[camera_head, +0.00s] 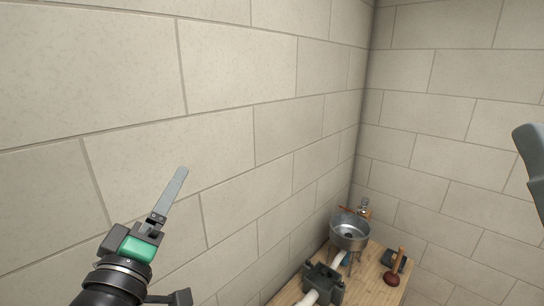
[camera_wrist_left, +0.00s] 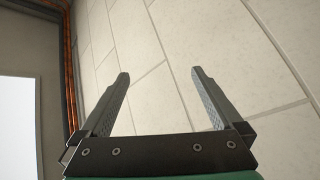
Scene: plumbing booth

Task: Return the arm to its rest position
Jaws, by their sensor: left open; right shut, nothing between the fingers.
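My left gripper (camera_head: 172,192) is at the lower left of the head view, raised in front of the block wall, with its fingers seen nearly edge-on. In the left wrist view my left gripper (camera_wrist_left: 160,74) is open and empty. Its two dark grey fingers stand apart with only wall behind them. At the right edge of the head view a blue-grey part, seemingly a finger of my right gripper (camera_head: 532,155), is cut off by the frame. Nothing shows held there.
A wooden bench (camera_head: 375,285) stands low in the corner. On it are a metal basin (camera_head: 350,236), a dark vise-like block (camera_head: 324,283) with white pipe, a plunger (camera_head: 394,273) and a faucet (camera_head: 364,209). The block wall (camera_head: 130,60) runs close along the left.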

